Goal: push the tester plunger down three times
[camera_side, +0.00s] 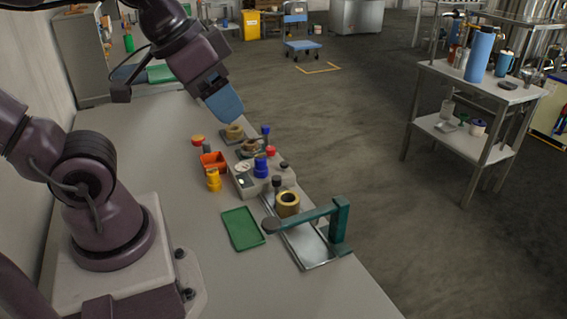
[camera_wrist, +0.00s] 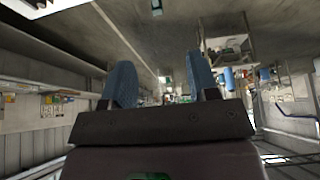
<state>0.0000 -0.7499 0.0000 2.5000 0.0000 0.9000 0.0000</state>
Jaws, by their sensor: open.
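My gripper (camera_side: 222,104) is above the back of the bench, its blue fingers pointing down and right. In the wrist view its two blue fingers (camera_wrist: 161,82) stand apart with nothing between them. A grey box (camera_side: 244,188) with a round dial and several knobs sits mid-bench, nearer the camera than my gripper. A blue knob (camera_side: 261,167) stands on or beside it, and a dark-capped post (camera_side: 277,183) stands near its front end. I cannot tell which part is the tester plunger. My gripper touches none of these.
A teal lever arm (camera_side: 312,216) spans a metal tray (camera_side: 315,253) near a brass ring (camera_side: 288,204). A green tray (camera_side: 242,229), a yellow fitting (camera_side: 213,180) and an orange bin (camera_side: 213,161) lie to the left. The bench's right edge is close to these items.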

